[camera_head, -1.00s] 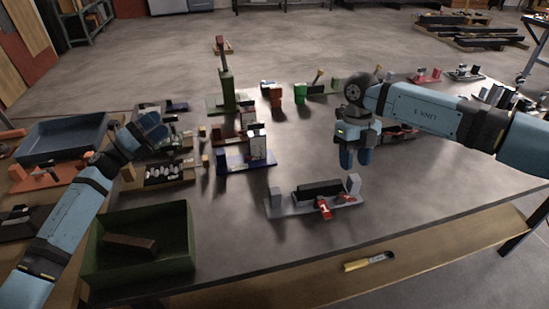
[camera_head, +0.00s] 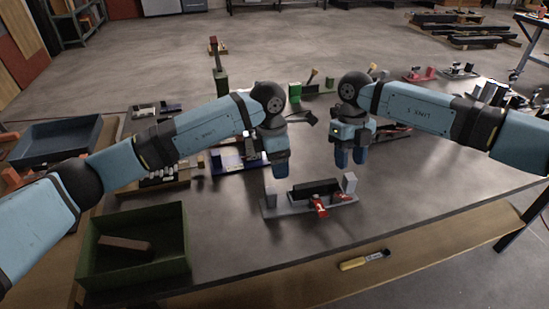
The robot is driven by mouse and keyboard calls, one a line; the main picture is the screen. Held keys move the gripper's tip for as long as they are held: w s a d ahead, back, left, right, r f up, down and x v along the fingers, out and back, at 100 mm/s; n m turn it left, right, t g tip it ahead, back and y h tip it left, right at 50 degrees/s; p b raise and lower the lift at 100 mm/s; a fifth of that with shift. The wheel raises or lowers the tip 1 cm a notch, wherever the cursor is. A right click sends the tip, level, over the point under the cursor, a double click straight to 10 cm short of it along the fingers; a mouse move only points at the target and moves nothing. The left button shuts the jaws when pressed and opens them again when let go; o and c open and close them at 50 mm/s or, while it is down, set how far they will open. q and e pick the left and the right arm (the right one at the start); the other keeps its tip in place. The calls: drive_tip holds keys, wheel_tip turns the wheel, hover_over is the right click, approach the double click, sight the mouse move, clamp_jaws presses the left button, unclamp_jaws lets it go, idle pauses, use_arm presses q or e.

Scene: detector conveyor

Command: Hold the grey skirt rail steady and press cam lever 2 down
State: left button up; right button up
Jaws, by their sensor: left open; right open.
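A grey fixture (camera_head: 284,209) lies near the front of the table, with a grey block at each end. A long dark grey bar (camera_head: 315,188), likely the skirt rail, sits between the blocks. Two red levers are on its near side: one at the middle (camera_head: 320,207) and one further right (camera_head: 342,196). My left gripper (camera_head: 281,172) is open, pointing down above the fixture's left end. My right gripper (camera_head: 349,160) is open, pointing down above and behind its right end. Both look empty and apart from the levers.
A green bin (camera_head: 140,278) with a brown block stands at front left. A blue-grey tray (camera_head: 58,142) is further back left. Several other fixtures stand behind my arms. A yellow-handled tool (camera_head: 364,260) lies on the front wooden ledge. The tabletop right of the fixture is clear.

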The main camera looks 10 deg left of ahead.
sight(274, 189)
use_arm(q)
drive_tip(key=shift+w+a+f+y, duration=0.25)
drive_tip(key=shift+a+f+y, duration=0.1)
drive_tip(key=shift+y, duration=0.45)
wheel_tip(274, 189, down, 13)
drive_tip(key=shift+r, duration=0.1)
